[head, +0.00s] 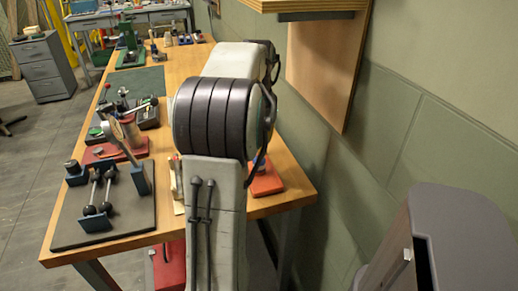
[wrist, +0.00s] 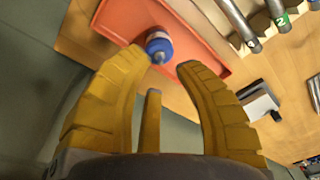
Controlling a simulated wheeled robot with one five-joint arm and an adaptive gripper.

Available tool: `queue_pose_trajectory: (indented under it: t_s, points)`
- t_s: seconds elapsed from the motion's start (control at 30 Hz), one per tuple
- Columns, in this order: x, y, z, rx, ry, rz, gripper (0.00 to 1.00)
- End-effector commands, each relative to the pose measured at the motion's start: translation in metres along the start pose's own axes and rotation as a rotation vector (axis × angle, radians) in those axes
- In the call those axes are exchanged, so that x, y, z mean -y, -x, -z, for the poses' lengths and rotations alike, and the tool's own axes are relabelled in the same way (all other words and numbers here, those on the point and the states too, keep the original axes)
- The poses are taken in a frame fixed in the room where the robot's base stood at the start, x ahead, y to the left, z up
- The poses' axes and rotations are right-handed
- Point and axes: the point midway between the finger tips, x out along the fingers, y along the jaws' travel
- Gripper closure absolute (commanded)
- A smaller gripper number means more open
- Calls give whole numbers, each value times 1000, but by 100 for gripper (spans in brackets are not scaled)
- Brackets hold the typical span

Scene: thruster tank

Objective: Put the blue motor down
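The blue motor (wrist: 159,44) shows in the wrist view as a short blue cylinder with a pale band and a small shaft end facing my gripper. It appears to rest on an orange-red tray (wrist: 118,17), near the tray's edge. My gripper (wrist: 163,58) has its yellow fingers spread, with the motor just beyond and between the tips. A gap shows on the right side; the left tip is very close to the motor, and I cannot tell if it touches.
The wooden workbench (head: 185,64) carries a dark board with a fixture (head: 103,205) at the front left. In the wrist view, metal cylinders (wrist: 237,22) lie in a rack beside the tray, near a black-and-white object (wrist: 261,101). A green wall (head: 400,120) stands close on the right.

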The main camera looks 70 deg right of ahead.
Motion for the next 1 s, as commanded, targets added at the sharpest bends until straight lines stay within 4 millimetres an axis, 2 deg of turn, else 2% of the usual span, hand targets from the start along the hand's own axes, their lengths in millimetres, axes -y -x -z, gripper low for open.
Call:
queue_pose_trajectory:
  t_s: [0.03, 0.23, 0.57, 0.67, 0.77, 0.87, 0.97, 1.0]
  points:
    - [0, 10, 0, -1, 0, 0, 70]
    - [0, 30, 0, -2, 0, 0, 70]
    - [0, 38, 0, 0, 1, 0, 70]
    - [7, 38, -4, 0, 18, 2, 70]
    - [27, 40, -16, -3, 77, 10, 70]
    - [62, 43, -41, -9, 185, 25, 70]
    - [102, 46, -81, -17, 334, 47, 70]
    - [118, 48, -100, -22, 400, 58, 70]
